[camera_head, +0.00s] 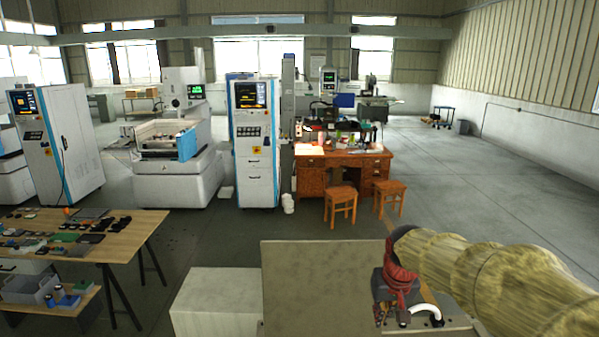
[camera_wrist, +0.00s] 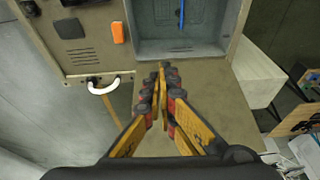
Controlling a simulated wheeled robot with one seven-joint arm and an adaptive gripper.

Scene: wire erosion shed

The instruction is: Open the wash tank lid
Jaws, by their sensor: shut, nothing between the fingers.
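The wash tank's grey basin (camera_wrist: 183,45) shows uncovered at the top of the wrist view, with a blue rod (camera_wrist: 182,12) inside. A flat beige panel (camera_head: 320,285), which looks like the lid swung clear of the basin, stands at the bottom middle of the head view. It also shows below the basin in the wrist view (camera_wrist: 225,110). My gripper (camera_wrist: 162,72) is shut and empty, its tips over the edge between basin and panel. In the head view my gripper (camera_head: 381,312) is beside the panel's right edge. Contact cannot be told.
A white curved handle (camera_wrist: 103,87) sits on the tank's edge, left of my fingers, near an orange block (camera_wrist: 118,33) and vent slots. A pale box (camera_head: 215,303) stands left of the panel. A wooden table (camera_head: 120,228) with small parts is further left.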

